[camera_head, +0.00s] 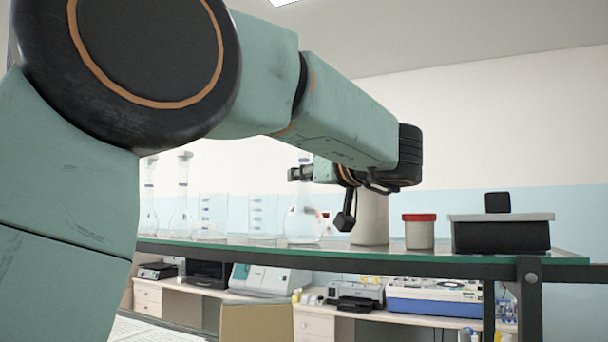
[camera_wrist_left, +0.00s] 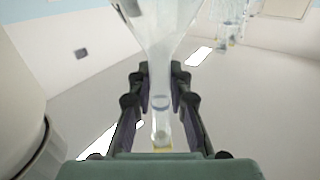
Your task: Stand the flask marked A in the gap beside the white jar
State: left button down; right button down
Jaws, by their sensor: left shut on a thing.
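A clear flask (camera_head: 303,222) with a round body and long neck stands upright at the glass shelf; no letter A is readable. My left gripper (camera_head: 298,174) is shut on its neck. The left wrist view shows the neck between the fingers (camera_wrist_left: 160,76) and the flask's body (camera_wrist_left: 166,28) above them. I cannot tell whether the base touches the shelf. A wide white jar (camera_head: 370,222) stands just right of the flask, its top hidden by my arm. A large pale curved shape at the left of the wrist view looks like this jar (camera_wrist_left: 18,110). My right gripper is not in view.
Left of the flask stand two beakers (camera_head: 263,217) (camera_head: 212,216) and two more tall flasks (camera_head: 181,210) (camera_head: 149,212). Right of the jar are a red-lidded tub (camera_head: 419,234) and a black box with a pale lid (camera_head: 500,236). The glass shelf (camera_head: 455,258) has a green edge.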

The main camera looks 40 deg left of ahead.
aim_at(316, 215)
pick_arm(q)
jog(key=c, duration=1.5)
grip_release()
jog(key=shift+w+f, duration=0.2)
jog(key=shift+w, duration=0.1)
jog(key=shift+o, duration=1.2)
jog(key=shift+a, duration=0.1)
jog(key=shift+s+r, duration=0.15)
jog(key=shift+s, duration=0.2)
jog(key=shift+r, duration=0.15)
jog(key=shift+d+b, duration=0.35)
jog(key=shift+d, duration=0.75)
jog(key=b, duration=0.1)
jog(key=d+b, duration=0.1)
jog(key=shift+s+f+b, duration=0.15)
jog(key=shift+f+b, duration=0.05)
jog(key=shift+b, duration=0.2)
jog(key=b+v, duration=0.7)
jog(key=v, duration=0.2)
jog(key=shift+r, duration=0.2)
jog(key=shift+s+a, duration=0.1)
jog(key=shift+s, duration=0.1)
